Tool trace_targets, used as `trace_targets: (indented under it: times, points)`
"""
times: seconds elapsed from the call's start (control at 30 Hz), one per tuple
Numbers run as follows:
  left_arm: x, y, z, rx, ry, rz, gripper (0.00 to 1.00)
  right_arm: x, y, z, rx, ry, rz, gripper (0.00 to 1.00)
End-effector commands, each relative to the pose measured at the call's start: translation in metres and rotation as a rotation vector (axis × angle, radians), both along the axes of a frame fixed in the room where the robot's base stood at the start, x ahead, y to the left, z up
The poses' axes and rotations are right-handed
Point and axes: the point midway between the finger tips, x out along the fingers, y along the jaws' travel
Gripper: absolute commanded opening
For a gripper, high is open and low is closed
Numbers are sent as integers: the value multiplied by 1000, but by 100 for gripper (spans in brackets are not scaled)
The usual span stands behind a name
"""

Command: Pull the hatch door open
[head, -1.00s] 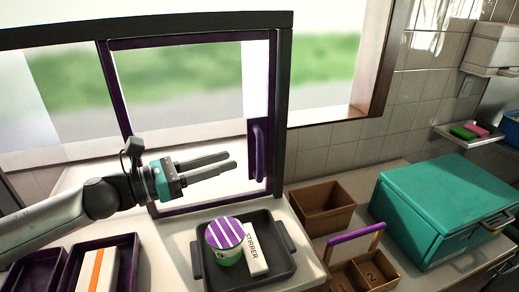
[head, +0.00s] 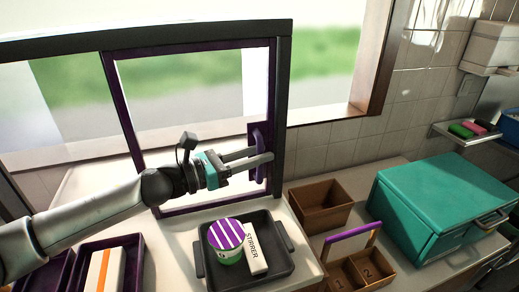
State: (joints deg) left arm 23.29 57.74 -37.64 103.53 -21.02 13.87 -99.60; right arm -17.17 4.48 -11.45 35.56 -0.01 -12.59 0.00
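The hatch door (head: 124,110) is a purple-framed glass panel in a dark frame, standing at its right end against the dark post. Its upright purple handle (head: 258,137) is on the door's right side. My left gripper (head: 266,157) reaches in from the left with its fingers at the handle. The fingers look parted and overlap the handle in the picture. Whether they touch or grip it cannot be told. My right gripper is not in view.
Below the door, a dark tray (head: 278,262) holds a striped-lid cup (head: 226,236) and a stirrer box (head: 254,252). Purple trays (head: 132,262) stand at the lower left. Brown boxes (head: 322,208) and a teal case (head: 435,205) stand to the right.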

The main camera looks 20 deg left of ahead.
Motion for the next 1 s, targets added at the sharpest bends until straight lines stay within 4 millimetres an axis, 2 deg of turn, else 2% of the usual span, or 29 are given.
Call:
trace_targets:
  times: [0.43,0.73,1.0]
  points:
    - [5,-6,0,1,0,-1,32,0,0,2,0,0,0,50]
    - [5,-5,0,1,0,-1,0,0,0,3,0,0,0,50]
    - [5,-5,0,1,0,0,0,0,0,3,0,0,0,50]
